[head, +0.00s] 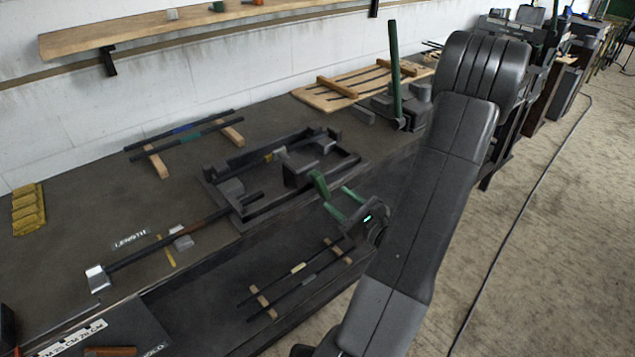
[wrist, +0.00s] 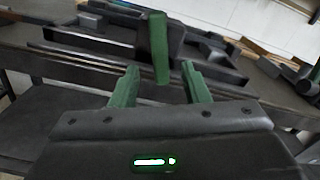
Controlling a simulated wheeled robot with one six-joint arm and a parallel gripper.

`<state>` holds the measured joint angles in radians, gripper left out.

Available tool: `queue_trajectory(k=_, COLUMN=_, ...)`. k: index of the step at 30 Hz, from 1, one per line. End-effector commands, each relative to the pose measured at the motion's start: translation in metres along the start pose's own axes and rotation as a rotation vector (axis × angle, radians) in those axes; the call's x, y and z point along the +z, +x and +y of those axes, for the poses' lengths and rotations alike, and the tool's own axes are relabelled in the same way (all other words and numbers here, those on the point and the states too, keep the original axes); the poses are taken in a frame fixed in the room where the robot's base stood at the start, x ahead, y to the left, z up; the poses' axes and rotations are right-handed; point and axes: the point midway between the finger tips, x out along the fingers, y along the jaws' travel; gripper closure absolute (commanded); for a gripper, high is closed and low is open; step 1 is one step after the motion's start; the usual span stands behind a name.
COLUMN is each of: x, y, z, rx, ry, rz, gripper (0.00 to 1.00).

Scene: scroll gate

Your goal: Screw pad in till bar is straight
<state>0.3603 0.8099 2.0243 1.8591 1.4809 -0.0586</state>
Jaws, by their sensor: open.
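A dark rectangular frame fixture (head: 252,222) stands on the bench, with dark blocks and bars inside. At its front right is an upright, slightly tilted green handle (head: 320,186); the handle also shows in the wrist view (wrist: 158,45). My gripper (head: 335,197) is open, its two green fingers pointing at the handle. In the wrist view the handle appears between and beyond the fingers, with no visible contact. A long dark bar (head: 150,254) with a brown section runs from the fixture's left side to a grey block. I cannot tell which part is the pad.
Two rods on wooden strips (head: 185,138) lie behind, and two more lie on a lower shelf (head: 300,272). A wooden rack (head: 345,90) and a device with a tall green lever (head: 394,65) stand further right. A yellow block (head: 28,208) lies at far left.

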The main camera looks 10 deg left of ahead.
Motion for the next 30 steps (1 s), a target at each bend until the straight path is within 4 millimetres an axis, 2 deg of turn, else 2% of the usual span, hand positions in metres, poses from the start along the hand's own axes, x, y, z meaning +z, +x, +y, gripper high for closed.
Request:
queue_trajectory(k=9, x=0.001, y=0.054, z=0.001, rx=0.004, ry=0.001, rz=-0.001, gripper=0.58)
queue_trajectory(k=15, x=0.001, y=0.079, z=0.000, rx=0.002, ry=0.001, rz=0.000, gripper=0.58)
queue_trajectory(k=21, x=0.000, y=0.091, z=0.000, rx=0.000, ry=0.001, rz=0.000, gripper=0.58)
queue_trajectory(k=29, x=0.000, y=0.092, z=0.000, rx=-0.001, ry=0.001, rz=0.000, gripper=0.58)
queue_trajectory(k=30, x=0.000, y=0.092, z=0.000, rx=-0.001, ry=0.001, rz=0.000, gripper=0.62)
